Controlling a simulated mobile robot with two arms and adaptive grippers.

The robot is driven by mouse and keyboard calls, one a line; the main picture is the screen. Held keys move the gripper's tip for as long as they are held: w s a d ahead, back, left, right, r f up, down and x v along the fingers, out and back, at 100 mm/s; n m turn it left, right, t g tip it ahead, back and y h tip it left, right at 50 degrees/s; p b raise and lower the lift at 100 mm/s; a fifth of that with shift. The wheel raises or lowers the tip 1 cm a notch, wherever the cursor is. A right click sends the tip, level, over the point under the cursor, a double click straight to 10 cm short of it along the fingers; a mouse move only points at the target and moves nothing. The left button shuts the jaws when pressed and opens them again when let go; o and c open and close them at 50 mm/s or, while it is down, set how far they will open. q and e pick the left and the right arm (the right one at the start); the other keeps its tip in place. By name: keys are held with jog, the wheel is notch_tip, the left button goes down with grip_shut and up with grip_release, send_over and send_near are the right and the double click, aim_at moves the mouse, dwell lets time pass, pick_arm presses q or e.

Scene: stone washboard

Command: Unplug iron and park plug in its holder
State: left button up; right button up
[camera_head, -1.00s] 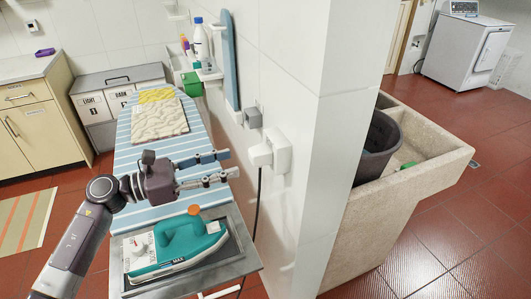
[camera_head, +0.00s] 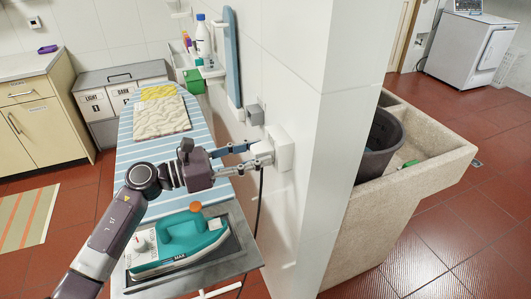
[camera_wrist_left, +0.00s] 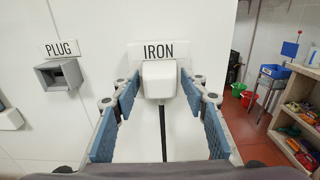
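The white iron plug (camera_head: 283,148) sits at the wall under an IRON label in the left wrist view (camera_wrist_left: 160,78), with a black cord hanging from it. My left gripper (camera_head: 264,151) is open, its blue-padded fingers on either side of the plug; in the left wrist view (camera_wrist_left: 161,84) small gaps seem to remain. The grey plug holder (camera_head: 255,115) is on the wall left of the plug, under a PLUG label; it also shows in the left wrist view (camera_wrist_left: 58,76) and looks empty. The teal iron (camera_head: 186,238) rests on the board's near end. My right gripper is not in view.
The striped ironing board (camera_head: 200,135) runs along the wall with a folded cloth (camera_head: 161,115) on it. A shelf with bottles (camera_head: 203,42) is farther back. A wall corner (camera_head: 322,170) and a stone sink (camera_head: 425,155) are to the right.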

pick_arm(q)
jog(key=c, duration=1)
grip_shut()
jog(key=shift+a+f, duration=0.1)
jog(key=shift+a, duration=0.1)
jog(key=shift+a, duration=0.15)
jog(key=shift+s+a+b, duration=0.25)
jog(key=shift+a+b, duration=0.15)
jog(key=shift+a, duration=0.3)
jog(key=shift+s+a+b, duration=0.25)
jog(key=shift+a+b, duration=0.05)
jog(key=shift+a, duration=0.35)
jog(key=shift+b+v, duration=0.65)
jog(key=shift+v, duration=0.65)
jog(key=shift+a, duration=0.15)
jog(key=shift+s, duration=0.1)
